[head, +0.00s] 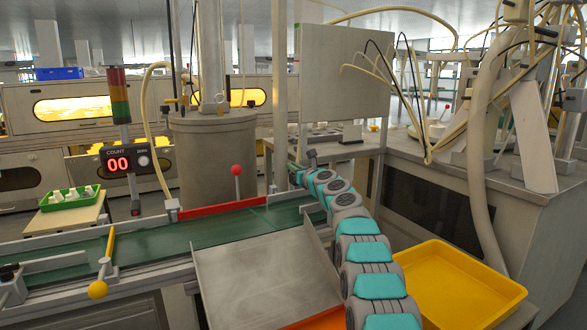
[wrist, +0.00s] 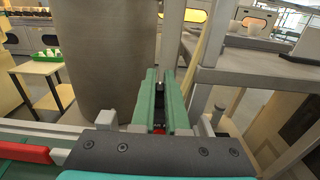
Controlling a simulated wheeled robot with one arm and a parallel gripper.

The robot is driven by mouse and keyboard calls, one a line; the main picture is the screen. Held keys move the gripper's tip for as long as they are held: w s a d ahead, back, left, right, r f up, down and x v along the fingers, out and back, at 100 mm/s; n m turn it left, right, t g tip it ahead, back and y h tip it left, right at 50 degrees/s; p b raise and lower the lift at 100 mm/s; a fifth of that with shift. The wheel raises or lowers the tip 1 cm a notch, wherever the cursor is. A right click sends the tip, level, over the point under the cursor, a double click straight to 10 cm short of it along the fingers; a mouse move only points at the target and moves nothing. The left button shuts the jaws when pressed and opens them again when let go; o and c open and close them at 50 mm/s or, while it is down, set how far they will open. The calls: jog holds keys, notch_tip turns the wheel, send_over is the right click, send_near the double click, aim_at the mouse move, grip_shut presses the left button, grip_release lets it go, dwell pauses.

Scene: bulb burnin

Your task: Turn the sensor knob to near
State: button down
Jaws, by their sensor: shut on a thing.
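My gripper (wrist: 163,78) is at the far side of the green conveyor belt (head: 165,238), near its right end. In the wrist view its two green fingers are nearly together, shut on a small dark part between them, which I take to be the sensor knob (wrist: 160,84). Most of the knob is hidden by the fingers, and its setting cannot be read. A bit of red shows low between the fingers. In the head view my arm's wrist hides the knob, and a small grey fitting (head: 311,155) shows just beyond it.
A red-ball lever (head: 236,171) and a yellow-ball lever (head: 98,289) stand along the belt. The counter (head: 125,160) reads 00. A grey chute (head: 265,275) slopes down in front, with a yellow bin (head: 455,285) at right. A large drum (head: 213,155) stands behind the belt.

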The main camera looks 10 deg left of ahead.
jog(key=shift+y, duration=0.3)
jog(key=c, duration=0.9)
grip_release()
jog(key=shift+s+d+f, duration=0.1)
jog(key=shift+s+f, duration=0.05)
